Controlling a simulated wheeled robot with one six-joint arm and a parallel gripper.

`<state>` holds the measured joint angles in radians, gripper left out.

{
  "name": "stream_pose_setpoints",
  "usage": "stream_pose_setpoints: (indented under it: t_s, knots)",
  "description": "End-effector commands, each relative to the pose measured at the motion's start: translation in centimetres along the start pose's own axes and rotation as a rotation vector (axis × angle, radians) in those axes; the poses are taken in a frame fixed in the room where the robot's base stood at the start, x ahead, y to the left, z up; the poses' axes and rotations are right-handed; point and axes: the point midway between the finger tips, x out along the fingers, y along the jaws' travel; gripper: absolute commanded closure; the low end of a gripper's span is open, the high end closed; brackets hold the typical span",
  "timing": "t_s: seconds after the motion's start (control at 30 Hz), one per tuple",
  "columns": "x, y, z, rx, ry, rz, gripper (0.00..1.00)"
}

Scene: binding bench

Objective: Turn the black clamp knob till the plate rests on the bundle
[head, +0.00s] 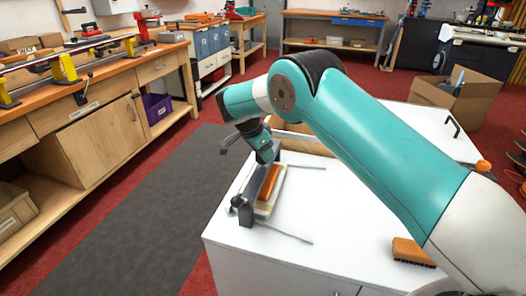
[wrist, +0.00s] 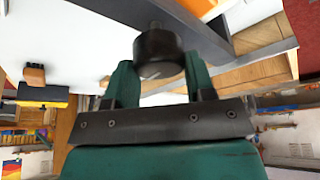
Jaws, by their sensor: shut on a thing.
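The black clamp knob (wrist: 158,50) sits between the two teal fingers of my gripper (wrist: 160,76) in the wrist view. The gripper is shut on it. In the head view my gripper (head: 264,152) is at the far end of the clamp (head: 246,212), a dark grey frame on the white cabinet top, and the knob is hidden there. An orange-brown bundle (head: 270,182) lies on a pale board beside the clamp's long bar. Part of the grey bar (wrist: 196,30) shows in the wrist view. I cannot tell whether the plate touches the bundle.
The white cabinet top (head: 330,215) is mostly clear around the clamp, with thin rods lying near it. A wooden brush (head: 412,252) lies at its front right. A cardboard box (head: 457,98) stands behind. A wooden workbench (head: 105,130) is at the left, across a grey mat.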

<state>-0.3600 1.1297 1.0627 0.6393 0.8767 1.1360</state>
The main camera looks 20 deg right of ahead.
Motion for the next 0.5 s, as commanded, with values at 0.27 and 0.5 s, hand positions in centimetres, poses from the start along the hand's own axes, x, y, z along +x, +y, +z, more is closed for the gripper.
stream_pose_setpoints:
  t_s: [0.27, 0.5]
  knots:
    - [-0.4, -0.19, -0.26, 0.005, 0.001, -0.008, 0.28]
    - [-0.18, -0.09, -0.09, 0.001, 0.0, -0.004, 0.25]
